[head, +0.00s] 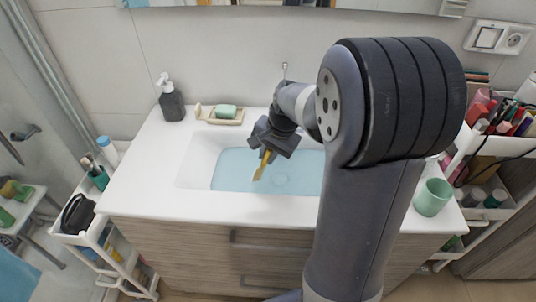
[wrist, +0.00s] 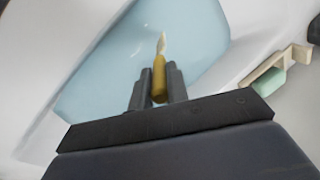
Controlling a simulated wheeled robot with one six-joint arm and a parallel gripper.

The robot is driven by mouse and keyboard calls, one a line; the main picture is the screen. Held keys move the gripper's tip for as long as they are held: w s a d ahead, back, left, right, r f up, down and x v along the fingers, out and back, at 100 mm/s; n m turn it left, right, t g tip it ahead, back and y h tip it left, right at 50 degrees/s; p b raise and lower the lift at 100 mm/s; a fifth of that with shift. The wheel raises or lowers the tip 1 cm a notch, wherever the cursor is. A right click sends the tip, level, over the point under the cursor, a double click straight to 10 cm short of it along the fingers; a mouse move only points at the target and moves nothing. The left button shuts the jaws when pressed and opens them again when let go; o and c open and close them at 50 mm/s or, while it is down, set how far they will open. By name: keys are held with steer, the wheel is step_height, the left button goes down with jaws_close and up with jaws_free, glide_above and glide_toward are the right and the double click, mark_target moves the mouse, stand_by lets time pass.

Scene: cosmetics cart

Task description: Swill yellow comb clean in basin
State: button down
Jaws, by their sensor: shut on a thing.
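The yellow comb (head: 262,166) is in my gripper (head: 268,152), over the water of the basin (head: 196,166). In the wrist view my gripper (wrist: 158,86) is shut on the yellow comb (wrist: 159,72), with a finger on each side of it. The comb's far end looks paler and points out over the light blue water. I cannot tell whether its tip touches the water. The basin also shows in the wrist view (wrist: 90,95).
A dark soap dispenser (head: 172,104) and a soap dish (head: 207,114) with green soap (head: 226,111) stand behind the basin. A green cup (head: 432,197) stands at the counter's right. Carts with toiletries flank the counter. The counter's front left is clear.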

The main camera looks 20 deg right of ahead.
steer(key=shift+r+p, duration=3.6)
steer(key=shift+r, duration=1.1)
steer(key=shift+f, duration=0.1)
